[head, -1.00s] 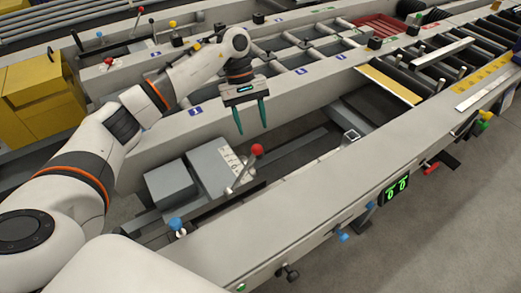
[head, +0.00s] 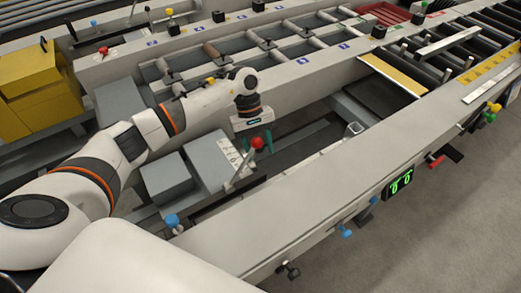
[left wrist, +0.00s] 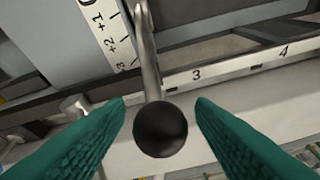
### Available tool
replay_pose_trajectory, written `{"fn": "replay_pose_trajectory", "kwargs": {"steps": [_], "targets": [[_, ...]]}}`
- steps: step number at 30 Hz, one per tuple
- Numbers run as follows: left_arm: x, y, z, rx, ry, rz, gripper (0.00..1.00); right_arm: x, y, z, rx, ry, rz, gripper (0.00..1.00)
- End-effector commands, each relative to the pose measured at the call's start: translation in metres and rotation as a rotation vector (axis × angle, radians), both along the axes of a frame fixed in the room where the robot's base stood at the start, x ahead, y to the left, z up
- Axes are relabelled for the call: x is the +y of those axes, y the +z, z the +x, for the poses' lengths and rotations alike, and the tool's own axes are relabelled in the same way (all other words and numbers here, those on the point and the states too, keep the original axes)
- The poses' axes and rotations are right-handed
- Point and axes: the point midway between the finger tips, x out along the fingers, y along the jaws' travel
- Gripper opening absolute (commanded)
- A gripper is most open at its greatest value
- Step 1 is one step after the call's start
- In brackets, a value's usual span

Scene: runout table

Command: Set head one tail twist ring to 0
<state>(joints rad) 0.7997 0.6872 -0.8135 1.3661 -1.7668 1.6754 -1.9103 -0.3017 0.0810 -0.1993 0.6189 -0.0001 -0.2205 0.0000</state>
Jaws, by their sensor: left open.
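A lever with a ball knob (head: 258,143), red in the head view, stands by a grey box in the trough of the machine. A white scale plate (head: 232,157) is beside it. My left gripper (head: 257,150) is open, its green fingers around the knob. In the left wrist view the ball (left wrist: 160,129) looks dark and sits between the open fingers (left wrist: 161,102); contact cannot be told. The scale strip (left wrist: 110,35) there reads +1, +2 and further marks beside the lever rod (left wrist: 148,55). I cannot make out a twist ring for certain. My right gripper is not in view.
A long pale rail (head: 290,205) runs in front of the lever. A green-lit display (head: 400,184) on its outer face appears to show two zeros. A blue knob (head: 172,221) stands nearer me. Rollers (head: 460,58) and a yellow strip (head: 392,75) lie at the right.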

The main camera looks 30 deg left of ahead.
Motion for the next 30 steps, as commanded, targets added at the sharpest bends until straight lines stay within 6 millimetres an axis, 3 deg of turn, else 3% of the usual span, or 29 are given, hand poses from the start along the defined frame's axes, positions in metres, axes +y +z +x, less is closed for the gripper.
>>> {"fn": "replay_pose_trajectory", "kwargs": {"steps": [6, 16, 25, 30], "targets": [[-0.007, -0.018, -0.004, 0.0, -0.001, -0.002, 0.5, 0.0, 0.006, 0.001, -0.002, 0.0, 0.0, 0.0], [-0.008, -0.022, -0.005, -0.002, 0.0, 0.0, 0.48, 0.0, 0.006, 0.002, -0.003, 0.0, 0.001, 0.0], [-0.008, -0.021, -0.004, -0.002, 0.0, 0.0, 0.0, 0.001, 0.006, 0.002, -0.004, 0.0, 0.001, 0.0], [-0.006, -0.021, -0.006, 0.002, 0.0, -0.004, 0.0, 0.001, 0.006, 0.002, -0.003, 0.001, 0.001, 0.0]]}}
